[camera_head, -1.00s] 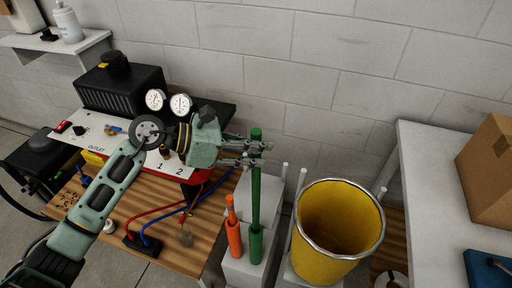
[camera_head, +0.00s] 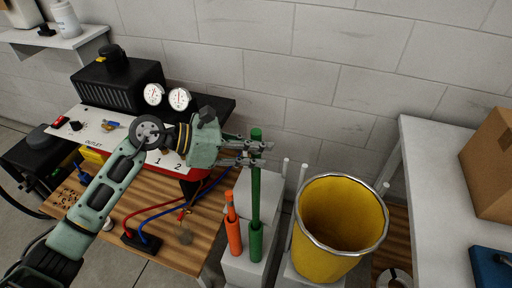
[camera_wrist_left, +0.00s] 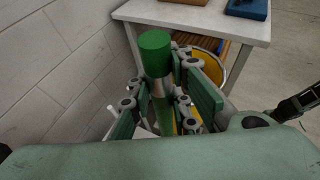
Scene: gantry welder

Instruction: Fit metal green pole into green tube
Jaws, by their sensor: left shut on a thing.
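The green metal pole (camera_head: 255,190) stands upright with its lower end at the mouth of the green tube (camera_head: 256,243); the head view does not show how deep it sits. My left gripper (camera_head: 258,154) is shut on the pole near its top. In the left wrist view the pole's green cap (camera_wrist_left: 155,52) rises above the fingers of my left gripper (camera_wrist_left: 165,105), and a silver band shows under the cap. The green tube stands on a white block. My right gripper is not in view.
An orange tube (camera_head: 233,235) with an orange pole stands just left of the green tube. A yellow bucket (camera_head: 335,255) stands close on the right. A machine with gauges (camera_head: 179,98) and a wooden bench (camera_head: 165,255) lie to the left. A block wall is behind.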

